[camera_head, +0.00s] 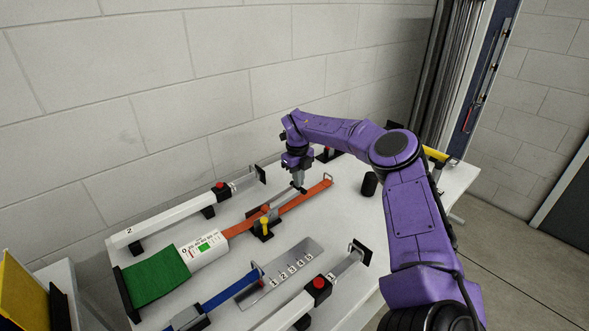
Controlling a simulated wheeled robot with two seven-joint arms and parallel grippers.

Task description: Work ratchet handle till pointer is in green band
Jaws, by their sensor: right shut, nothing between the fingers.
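A white drum gauge (208,256) with a printed scale and a green patch lies on the table at the left; its pointer is too small to read. An orange strap (296,200) runs from it to the back right. My left gripper is out of view.
White rails with red knobs (220,186) flank the strap at the back and front (319,283). A blue strap (230,288) and a numbered metal plate (302,258) lie in front. A black cylinder (369,184) stands right. A block wall (150,90) is close behind.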

